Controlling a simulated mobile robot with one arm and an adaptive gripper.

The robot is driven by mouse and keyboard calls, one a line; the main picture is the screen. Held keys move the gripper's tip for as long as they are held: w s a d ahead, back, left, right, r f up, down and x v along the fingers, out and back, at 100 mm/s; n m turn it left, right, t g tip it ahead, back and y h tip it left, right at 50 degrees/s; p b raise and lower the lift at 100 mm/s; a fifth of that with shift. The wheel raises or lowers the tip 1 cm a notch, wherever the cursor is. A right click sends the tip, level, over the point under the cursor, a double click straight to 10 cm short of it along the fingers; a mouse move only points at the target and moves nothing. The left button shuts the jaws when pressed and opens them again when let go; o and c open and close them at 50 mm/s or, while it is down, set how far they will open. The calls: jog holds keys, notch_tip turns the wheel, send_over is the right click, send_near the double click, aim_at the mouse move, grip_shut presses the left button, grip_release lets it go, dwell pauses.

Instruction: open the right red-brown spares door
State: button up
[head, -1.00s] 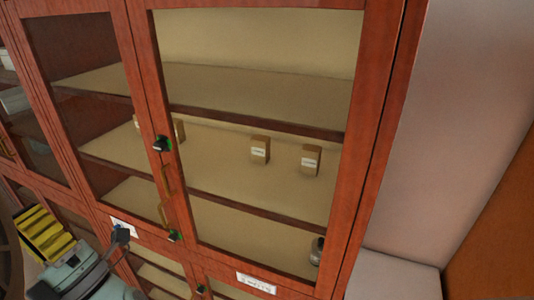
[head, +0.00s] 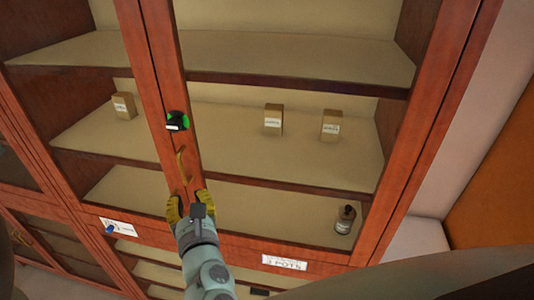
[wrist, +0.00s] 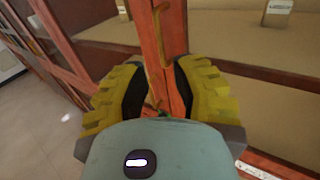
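The right glazed door (head: 166,55) of the red-brown cabinet looks shut in the head view, its frame meeting the left door's. A thin brass handle (head: 182,165) stands on its left upright, below a black knob with a green ring (head: 177,121). My gripper (head: 187,203) is at the lower end of this handle. In the wrist view the two yellow fingers (wrist: 160,90) are apart, with the red-brown uprights between them. The brass handle (wrist: 163,35) shows beyond and between the fingers. Whether a finger touches the handle I cannot tell.
Behind the glass stand small boxes (head: 273,120) and a dark bottle (head: 345,219) on shelves. White labels (head: 285,263) sit on the rail below the doors. A pale wall and an orange panel (head: 497,205) are at the right.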

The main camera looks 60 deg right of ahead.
aim_at(181, 166)
jog(key=p+x, duration=0.2)
jog(key=x, duration=0.8)
jog(key=shift+w+r+p, duration=0.2)
jog(key=shift+w+p, duration=0.05)
jog(key=shift+p, duration=0.1)
jog(key=shift+w+d+p, duration=0.25)
jog(key=shift+d+p, duration=0.05)
jog(key=shift+p+x, duration=0.55)
jog(key=shift+x, duration=0.25)
jog(key=shift+f, duration=0.15)
jog(key=shift+a, duration=0.1)
grip_shut()
